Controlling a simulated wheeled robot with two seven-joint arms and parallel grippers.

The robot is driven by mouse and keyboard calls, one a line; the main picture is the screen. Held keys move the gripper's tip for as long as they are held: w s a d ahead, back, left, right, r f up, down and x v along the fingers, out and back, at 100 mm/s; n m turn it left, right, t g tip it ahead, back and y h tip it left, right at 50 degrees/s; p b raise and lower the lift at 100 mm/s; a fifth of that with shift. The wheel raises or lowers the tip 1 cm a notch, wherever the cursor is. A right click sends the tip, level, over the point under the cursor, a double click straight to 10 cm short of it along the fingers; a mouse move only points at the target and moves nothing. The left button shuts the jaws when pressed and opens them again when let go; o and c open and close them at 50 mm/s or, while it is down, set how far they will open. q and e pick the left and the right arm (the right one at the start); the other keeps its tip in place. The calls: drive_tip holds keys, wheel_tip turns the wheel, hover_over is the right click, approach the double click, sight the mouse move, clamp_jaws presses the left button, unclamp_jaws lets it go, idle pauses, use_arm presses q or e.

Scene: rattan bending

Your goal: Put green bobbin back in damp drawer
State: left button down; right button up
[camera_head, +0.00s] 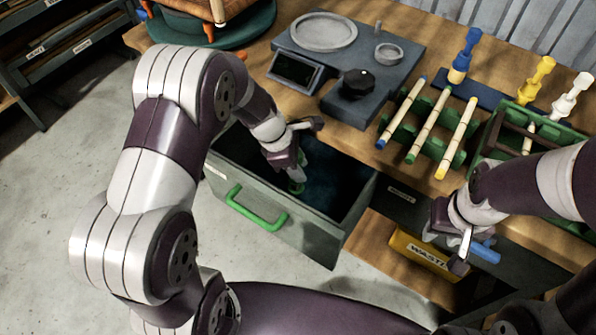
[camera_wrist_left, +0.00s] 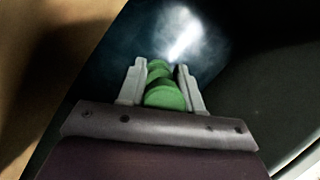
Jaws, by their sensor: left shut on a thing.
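The green bobbin (camera_head: 296,187) is between the fingers of my left gripper (camera_head: 294,174), inside the open drawer. In the left wrist view the green bobbin (camera_wrist_left: 165,95) sits between the two pale fingers of my left gripper (camera_wrist_left: 160,74), with the dark drawer interior beyond. I cannot tell whether the bobbin touches the drawer floor. The open drawer (camera_head: 316,238) has a green handle (camera_head: 256,210) and a dark blue interior. My right gripper (camera_head: 463,252) is at the right, beside a blue cylinder; its finger opening is unclear.
Above the drawer is a wooden bench with a grey scale-like station (camera_head: 385,62), green racks with rods (camera_head: 428,125), and blue, yellow and white bobbins on a stand. A yellow WASTE bin (camera_head: 420,254) is below. A green tray (camera_head: 510,130) is at the right.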

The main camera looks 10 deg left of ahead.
use_arm(q)
drive_tip(key=shift+f, duration=0.75)
drive_tip(key=shift+r, duration=0.1)
use_arm(e)
drive_tip(key=shift+f, duration=0.25)
use_arm(q)
drive_tip(key=c, duration=0.8)
unclamp_jaws()
drive_tip(key=shift+o, duration=0.2)
